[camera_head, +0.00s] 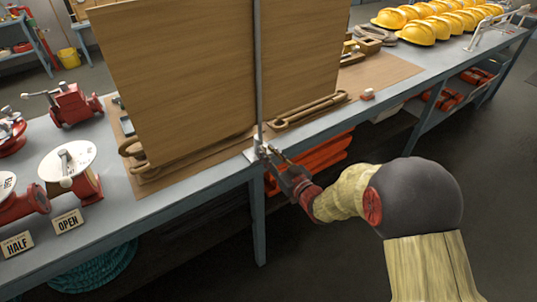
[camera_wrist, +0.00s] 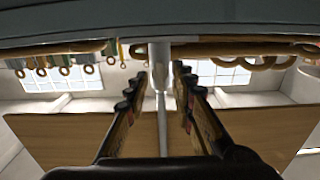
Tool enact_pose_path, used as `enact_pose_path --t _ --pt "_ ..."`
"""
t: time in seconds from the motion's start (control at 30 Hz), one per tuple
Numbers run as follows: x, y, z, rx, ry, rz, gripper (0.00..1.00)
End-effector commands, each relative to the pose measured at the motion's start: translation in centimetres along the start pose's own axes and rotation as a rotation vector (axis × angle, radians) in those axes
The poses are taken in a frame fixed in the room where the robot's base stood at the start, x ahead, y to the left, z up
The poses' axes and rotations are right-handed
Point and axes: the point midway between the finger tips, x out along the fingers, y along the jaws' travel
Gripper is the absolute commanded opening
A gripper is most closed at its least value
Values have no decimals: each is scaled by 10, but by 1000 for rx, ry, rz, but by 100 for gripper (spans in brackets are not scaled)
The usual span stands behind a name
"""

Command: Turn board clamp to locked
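The board clamp (camera_head: 257,152) is a small metal fitting at the bench's front edge, at the foot of a thin upright metal post (camera_head: 258,70). The post stands in front of the brown wooden board (camera_head: 175,70). My gripper (camera_head: 277,160) is at the clamp, reaching in from the lower right, and partly hides it. In the wrist view, my gripper's two dark fingers (camera_wrist: 158,82) are apart. A grey metal rod (camera_wrist: 160,60) shows between them, with gaps on both sides. The clamp's lock position cannot be told.
The grey-blue bench (camera_head: 215,180) runs across the view. Red valve units (camera_head: 75,103) and OPEN (camera_head: 68,221) and HALF (camera_head: 17,244) signs stand at left. Yellow helmets (camera_head: 415,33) sit at the far right. Orange items (camera_head: 320,150) lie beneath. The floor at right is clear.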

Motion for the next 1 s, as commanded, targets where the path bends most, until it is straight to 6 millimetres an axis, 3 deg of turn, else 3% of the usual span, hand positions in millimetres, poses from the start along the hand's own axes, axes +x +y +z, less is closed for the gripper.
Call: enact_pose_path --t 0.17,0.6,1.0 --pt "0 0 0 0 0 0 24" --pt "0 0 0 0 0 0 0" --pt "0 0 0 1 0 0 0"
